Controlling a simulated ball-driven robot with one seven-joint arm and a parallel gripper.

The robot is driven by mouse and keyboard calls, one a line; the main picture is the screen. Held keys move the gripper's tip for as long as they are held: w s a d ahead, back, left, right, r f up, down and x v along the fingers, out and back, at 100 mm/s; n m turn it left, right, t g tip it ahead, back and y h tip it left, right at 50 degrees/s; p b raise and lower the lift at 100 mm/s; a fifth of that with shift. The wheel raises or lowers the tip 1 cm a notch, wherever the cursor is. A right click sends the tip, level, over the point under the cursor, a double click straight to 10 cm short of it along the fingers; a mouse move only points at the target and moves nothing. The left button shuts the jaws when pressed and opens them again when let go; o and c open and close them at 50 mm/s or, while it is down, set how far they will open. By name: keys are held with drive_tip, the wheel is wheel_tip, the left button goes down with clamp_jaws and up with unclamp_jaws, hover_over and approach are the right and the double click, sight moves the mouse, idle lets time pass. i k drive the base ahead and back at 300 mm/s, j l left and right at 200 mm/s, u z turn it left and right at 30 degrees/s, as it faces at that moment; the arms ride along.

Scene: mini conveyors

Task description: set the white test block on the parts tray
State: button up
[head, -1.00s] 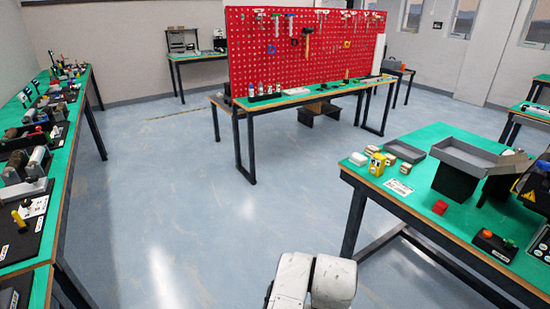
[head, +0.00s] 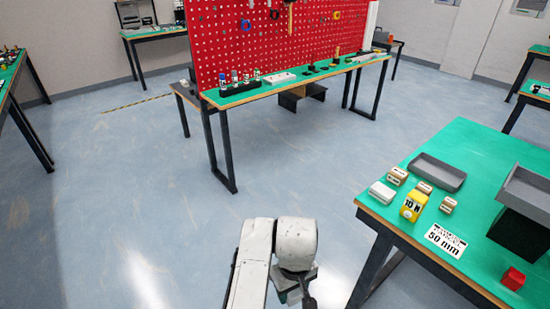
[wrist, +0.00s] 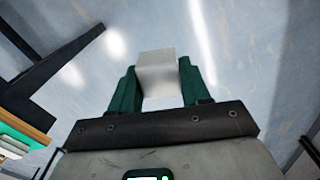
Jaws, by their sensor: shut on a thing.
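My gripper (wrist: 158,80) is shut on a white block (wrist: 156,60), held between its two green fingers above the blue-grey floor. In the head view my gripper (head: 297,291) is at the bottom, partly hidden by my arm; the held block cannot be made out there. A shallow dark grey tray (head: 437,173), which looks like the parts tray, lies on the green-topped table at the right. It looks empty. My gripper is left of this table and apart from it.
A raised grey chute (head: 530,190) stands right. The floor ahead is open up to the red pegboard bench (head: 290,82).

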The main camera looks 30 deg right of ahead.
sight(437, 172)
drive_tip(key=i, duration=1.65)
drive_tip(key=i+z, duration=0.4)
drive_tip(key=i+j+z, duration=0.25)
drive_tip(key=i+z, duration=0.25)
drive_tip(key=z, duration=1.15)
